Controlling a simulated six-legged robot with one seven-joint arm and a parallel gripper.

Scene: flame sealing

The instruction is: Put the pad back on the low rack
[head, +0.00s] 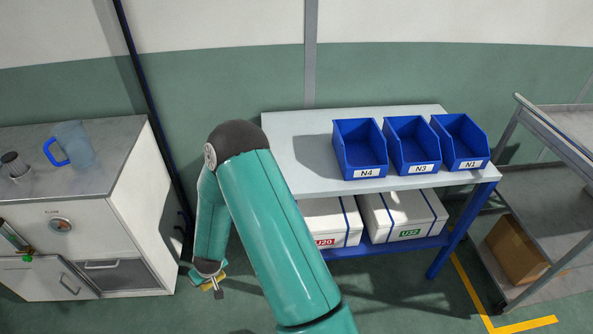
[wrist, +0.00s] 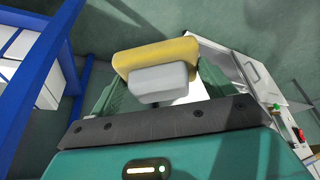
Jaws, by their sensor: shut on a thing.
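My gripper (head: 208,272) hangs low at the left of the blue-framed bench, between it and the white cabinet. In the wrist view my gripper (wrist: 160,78) is shut on a pad with a yellow layer (wrist: 155,55) and a grey block (wrist: 160,78). In the head view only a small bit of the pad shows beside the fingers. The bench has a low blue rack shelf (head: 385,245) under its grey top. My arm hides the shelf's left end.
Blue bins N4 (head: 360,148), N3 (head: 412,143) and N1 (head: 460,140) stand on the bench top. A grey trolley (head: 565,210) with a cardboard box (head: 515,250) stands right. The white cabinet (head: 110,215) at left bears a blue-handled jug (head: 73,145).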

